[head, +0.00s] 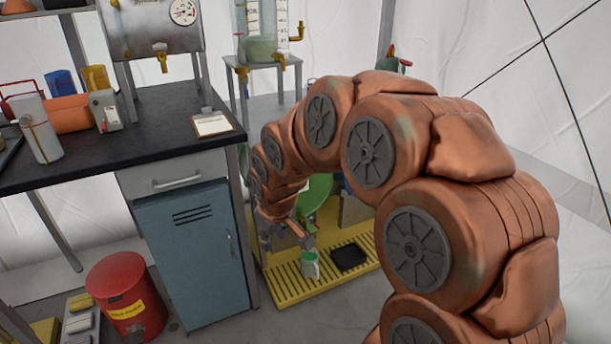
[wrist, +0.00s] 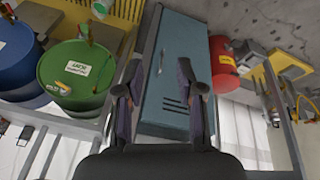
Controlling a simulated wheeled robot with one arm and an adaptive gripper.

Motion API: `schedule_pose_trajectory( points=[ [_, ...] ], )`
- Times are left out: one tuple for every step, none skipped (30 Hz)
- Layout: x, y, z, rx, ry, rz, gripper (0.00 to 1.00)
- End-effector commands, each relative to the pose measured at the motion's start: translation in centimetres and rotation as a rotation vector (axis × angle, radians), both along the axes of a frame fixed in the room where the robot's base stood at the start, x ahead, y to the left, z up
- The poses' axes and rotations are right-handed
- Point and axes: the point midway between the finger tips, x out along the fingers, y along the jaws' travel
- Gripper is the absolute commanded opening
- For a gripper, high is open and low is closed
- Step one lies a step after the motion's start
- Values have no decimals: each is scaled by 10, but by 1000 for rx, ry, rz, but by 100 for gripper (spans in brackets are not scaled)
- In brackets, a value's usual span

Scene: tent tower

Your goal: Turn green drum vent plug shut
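The green drum (wrist: 72,78) lies at the left in the wrist view, with a white label on its lid. A small orange fitting (wrist: 62,88) sits near the lid's lower edge; I cannot tell whether it is the vent plug or how it is turned. In the head view the green drum (head: 318,190) is mostly hidden behind my arm. My gripper (wrist: 160,88) is open and empty, its fingers in front of the blue cabinet and apart from the drum.
A blue drum (wrist: 14,58) stands beside the green one. A blue cabinet (head: 190,250) stands under the black-topped bench (head: 120,130), with a red can (head: 122,290) at its left.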

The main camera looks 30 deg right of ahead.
Motion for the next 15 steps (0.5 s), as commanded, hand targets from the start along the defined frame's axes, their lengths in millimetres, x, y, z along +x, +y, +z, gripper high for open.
schedule_pose_trajectory(
  points=[
    [26,-7,-10,-5,-47,18,38],
    [41,-12,-13,-12,-74,30,38],
    [62,-19,-15,-22,-119,46,38],
    [77,-24,-16,-28,-150,57,38],
    [90,-30,-19,-37,-178,70,38],
    [109,-36,-23,-45,-219,84,38],
    [122,-42,-24,-56,-247,96,38],
    [136,-48,-25,-65,-281,106,38],
    [154,-57,-29,-79,-320,119,38],
    [166,-64,-31,-90,-347,129,38],
    [179,-70,-32,-102,-379,139,38],
    [194,-79,-37,-117,-413,152,38],
    [206,-86,-39,-130,-444,161,38],
    [217,-94,-40,-144,-474,170,38],
    [231,-104,-43,-164,-511,181,38]
  ],
)
